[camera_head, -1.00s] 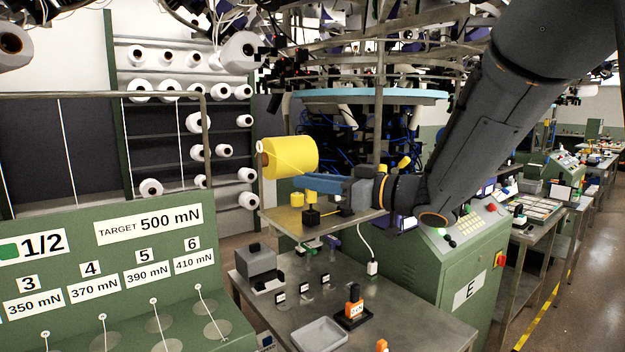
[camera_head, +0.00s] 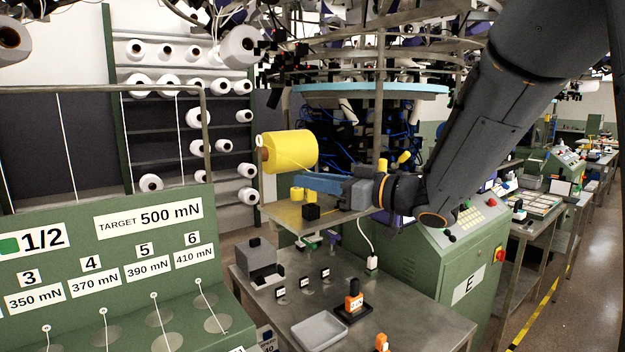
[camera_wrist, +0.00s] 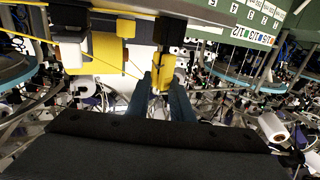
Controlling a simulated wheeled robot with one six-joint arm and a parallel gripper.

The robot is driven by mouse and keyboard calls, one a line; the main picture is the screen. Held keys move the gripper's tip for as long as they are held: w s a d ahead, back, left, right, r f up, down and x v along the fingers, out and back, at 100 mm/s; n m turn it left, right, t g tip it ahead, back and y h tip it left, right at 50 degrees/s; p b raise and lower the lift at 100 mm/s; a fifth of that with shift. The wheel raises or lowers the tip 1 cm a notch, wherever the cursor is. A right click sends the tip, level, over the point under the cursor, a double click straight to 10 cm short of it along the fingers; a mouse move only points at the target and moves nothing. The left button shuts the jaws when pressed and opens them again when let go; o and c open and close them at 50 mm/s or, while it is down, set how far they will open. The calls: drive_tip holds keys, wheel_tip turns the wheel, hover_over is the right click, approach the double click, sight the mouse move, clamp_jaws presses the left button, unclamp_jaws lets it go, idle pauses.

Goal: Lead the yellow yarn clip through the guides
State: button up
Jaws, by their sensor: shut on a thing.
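My gripper (camera_wrist: 162,88) has blue fingers shut on a small yellow clip (camera_wrist: 165,70) in the wrist view; a dark post-like part stands right against it, and I cannot tell whether they touch. In the head view my gripper (camera_head: 308,182) is just right of and below the big yellow yarn cone (camera_head: 290,150), above a steel side table (camera_head: 345,218). The held clip cannot be told apart there from the small yellow pieces by the fingers. A thin yellow yarn (camera_wrist: 105,60) crosses the wrist view's upper left. The guides cannot be clearly made out.
A black block (camera_head: 311,212) stands on the side table under my fingers. The green machine cabinet (camera_head: 470,260) is to the right. The lower workbench (camera_head: 400,318) holds a grey tray (camera_head: 319,332) and an orange-black device (camera_head: 354,300). A green tension panel (camera_head: 110,270) stands at left.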

drive_tip(key=o, duration=1)
drive_tip(key=b+v, duration=0.2)
drive_tip(key=v, duration=0.5)
drive_tip(key=shift+s+d, duration=0.25)
drive_tip(key=shift+d, duration=0.1)
